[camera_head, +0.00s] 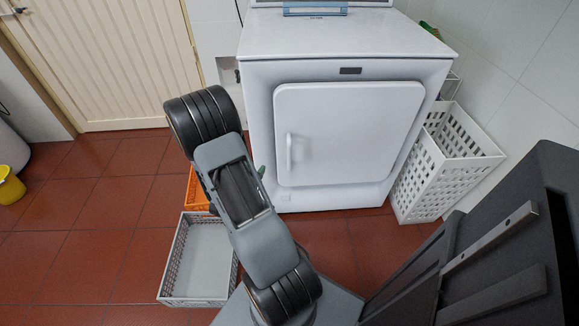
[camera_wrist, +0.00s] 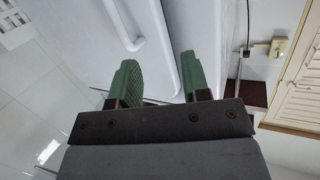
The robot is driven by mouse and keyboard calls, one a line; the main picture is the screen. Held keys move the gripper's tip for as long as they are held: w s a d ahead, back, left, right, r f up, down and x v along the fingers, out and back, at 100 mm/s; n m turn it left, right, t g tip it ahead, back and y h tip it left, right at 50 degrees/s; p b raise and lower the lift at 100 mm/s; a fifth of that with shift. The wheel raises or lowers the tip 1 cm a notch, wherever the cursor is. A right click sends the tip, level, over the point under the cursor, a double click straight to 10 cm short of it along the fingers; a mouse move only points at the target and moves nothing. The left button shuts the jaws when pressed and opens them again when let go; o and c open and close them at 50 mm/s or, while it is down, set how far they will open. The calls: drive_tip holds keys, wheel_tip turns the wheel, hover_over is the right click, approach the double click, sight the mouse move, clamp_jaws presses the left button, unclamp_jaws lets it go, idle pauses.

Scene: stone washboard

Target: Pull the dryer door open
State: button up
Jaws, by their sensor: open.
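The white dryer (camera_head: 350,38) stands ahead with its square front door (camera_head: 360,130) shut. A vertical white bar handle (camera_head: 290,153) sits near the door's left edge. In the wrist view the handle (camera_wrist: 126,38) shows just beyond the left green finger, with the door's edge near the gap between the fingers. My gripper (camera_wrist: 158,62) is open, with nothing seen between its green fingers. In the head view the arm hides most of it; a bit of green shows left of the handle. I cannot tell whether a finger touches the door.
A white perforated basket (camera_head: 445,165) stands against the dryer's right side. A grey crate (camera_head: 170,275) and an orange crate (camera_head: 197,193) lie on the floor at left. A wooden door (camera_head: 100,60) is at the back left. Red floor before the dryer is partly clear.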

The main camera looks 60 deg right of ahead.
drive_tip(key=s+d+f+g+h+b, duration=0.2)
drive_tip(key=s+f, duration=0.1)
drive_tip(key=s, duration=0.1)
drive_tip(key=b, duration=0.1)
hover_over(289, 166)
drive_tip(key=shift+w+d+f+m+g+h, duration=0.1)
drive_tip(key=shift+w+d+m+g+h, duration=0.15)
drive_tip(key=shift+d+m, duration=0.2)
clamp_jaws()
idle(0.4)
